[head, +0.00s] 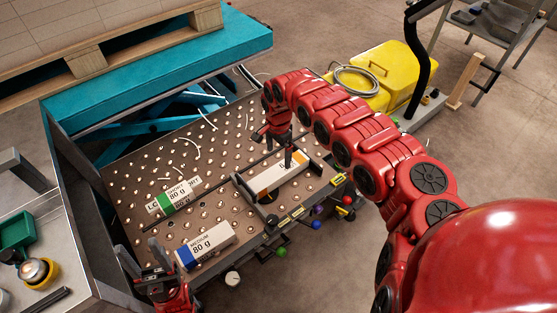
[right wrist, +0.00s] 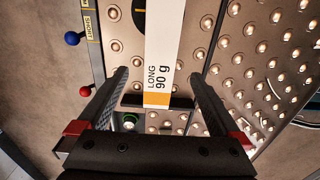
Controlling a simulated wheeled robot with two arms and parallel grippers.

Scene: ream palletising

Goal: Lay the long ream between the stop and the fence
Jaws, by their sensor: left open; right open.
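The long ream (head: 290,178), white with an orange band, lies on the ball table under my right gripper (head: 287,160). My right gripper (right wrist: 160,92) is open, a finger on each side with gaps. A dark crossbar (right wrist: 130,101) shows on both sides of the ream's near end; I cannot tell whether they touch. A dark fence strip (right wrist: 218,40) runs along the ream's right side. My left gripper (head: 157,262) is open and empty at the table's lower left.
A green-banded ream (head: 168,202) and a blue-banded medium ream (head: 206,246) lie on the left of the ball table (head: 215,150). Coloured knobs (head: 316,211) line its front edge. A teal lift (head: 160,65) with a pallet stands behind.

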